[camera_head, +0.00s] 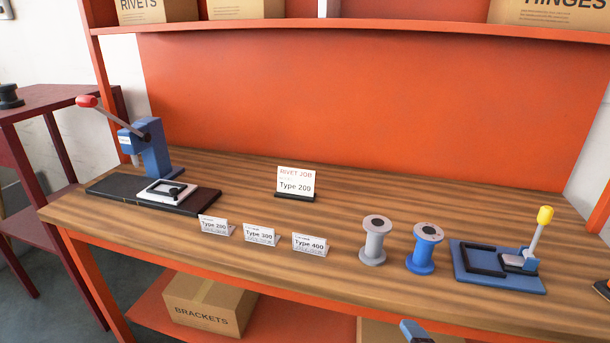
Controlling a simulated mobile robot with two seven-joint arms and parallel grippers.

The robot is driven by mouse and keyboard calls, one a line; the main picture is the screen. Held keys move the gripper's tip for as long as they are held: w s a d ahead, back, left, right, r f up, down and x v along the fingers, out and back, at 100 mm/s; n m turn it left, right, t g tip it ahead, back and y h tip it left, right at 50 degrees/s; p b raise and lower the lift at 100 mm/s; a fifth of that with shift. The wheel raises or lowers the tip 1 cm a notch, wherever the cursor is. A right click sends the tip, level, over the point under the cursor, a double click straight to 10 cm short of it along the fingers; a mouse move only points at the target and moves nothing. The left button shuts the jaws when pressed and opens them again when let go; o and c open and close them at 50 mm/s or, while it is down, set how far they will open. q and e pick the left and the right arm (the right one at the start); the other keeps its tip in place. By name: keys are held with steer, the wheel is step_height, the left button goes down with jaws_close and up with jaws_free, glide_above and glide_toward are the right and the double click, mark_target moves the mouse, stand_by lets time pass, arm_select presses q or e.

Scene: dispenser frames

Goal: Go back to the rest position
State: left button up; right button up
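Neither of my grippers shows clearly in the head view. A small blue and dark piece (416,331) pokes up at the bottom edge, in front of the table; I cannot tell what it belongs to. On the wooden workbench (330,225) a blue lever press (152,150) with a red knob stands on a black base at the left. A grey spool (375,240) and a blue spool (425,248) stand upright to the right of the middle. A blue fixture (497,265) with a yellow-knobbed lever is at the right.
A "RIVET JOB Type 200" sign (296,183) stands at the back. Label cards for Type 200 (215,226), Type 300 (261,235) and Type 400 (309,245) line the front. A shelf (350,28) with boxes runs above. A "BRACKETS" box (209,304) sits below.

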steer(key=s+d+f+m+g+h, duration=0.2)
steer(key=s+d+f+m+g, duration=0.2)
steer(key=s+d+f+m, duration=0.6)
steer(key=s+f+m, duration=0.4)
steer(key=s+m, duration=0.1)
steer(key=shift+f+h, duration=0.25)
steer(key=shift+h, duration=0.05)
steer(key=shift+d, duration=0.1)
